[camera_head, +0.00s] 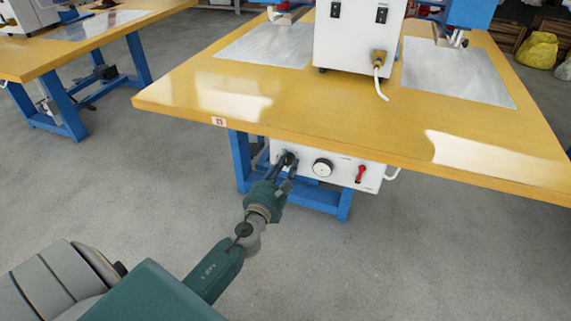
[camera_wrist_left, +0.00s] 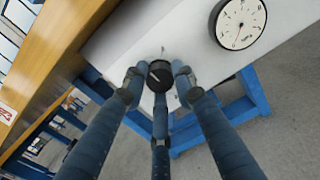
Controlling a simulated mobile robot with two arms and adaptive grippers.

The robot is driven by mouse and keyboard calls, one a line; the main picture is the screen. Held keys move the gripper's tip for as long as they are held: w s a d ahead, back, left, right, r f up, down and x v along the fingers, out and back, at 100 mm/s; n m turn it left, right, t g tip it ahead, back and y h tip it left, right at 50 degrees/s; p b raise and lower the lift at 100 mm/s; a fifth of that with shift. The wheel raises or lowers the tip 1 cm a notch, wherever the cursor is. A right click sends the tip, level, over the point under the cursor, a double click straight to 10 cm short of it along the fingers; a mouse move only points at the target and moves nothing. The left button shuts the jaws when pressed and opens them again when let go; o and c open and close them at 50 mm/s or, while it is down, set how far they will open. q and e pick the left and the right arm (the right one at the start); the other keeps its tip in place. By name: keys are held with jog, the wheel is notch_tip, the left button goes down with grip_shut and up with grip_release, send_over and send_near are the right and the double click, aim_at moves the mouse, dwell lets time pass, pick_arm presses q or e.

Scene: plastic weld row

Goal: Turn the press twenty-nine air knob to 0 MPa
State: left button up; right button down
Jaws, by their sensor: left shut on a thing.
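The black air knob (camera_head: 290,158) is on the front of a white panel (camera_head: 342,178) under the table edge marked 29. My left gripper (camera_head: 287,164) reaches it from below, with its fingers around the knob. In the left wrist view the knob (camera_wrist_left: 160,76) sits between the fingertips of my left gripper (camera_wrist_left: 158,80), which are closed on it. A pale line shows on its face. The round pressure gauge (camera_head: 322,168) is right of the knob.
A red-handled valve (camera_head: 360,174) is at the panel's right. The wooden tabletop (camera_head: 300,110) overhangs the panel, carrying a white machine box (camera_head: 350,45). Blue legs (camera_head: 240,160) flank the panel. Another table (camera_head: 60,62) stands at the left. The floor between is clear.

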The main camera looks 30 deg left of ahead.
pick_arm(q)
jog(key=n+b, duration=0.1)
jog(key=n, duration=0.4)
jog(key=shift+f+n, duration=0.1)
jog(key=shift+n, duration=0.2)
jog(key=n, duration=1)
jog(key=n+p, duration=0.1)
jog(key=n, duration=0.3)
jog(key=shift+p, duration=0.4)
jog(key=shift+n, duration=0.7)
jog(key=n+p, duration=0.2)
jog(key=n, duration=0.2)
jog(key=shift+n+p, duration=0.4)
jog(key=shift+n, duration=0.4)
pick_arm(e)
jog(key=s+x, duration=0.1)
jog(key=x, duration=0.8)
jog(key=shift+s+f+g, duration=0.2)
jog(key=shift+f+g, duration=0.1)
jog(key=shift+f, duration=0.2)
jog(key=shift+a, duration=0.1)
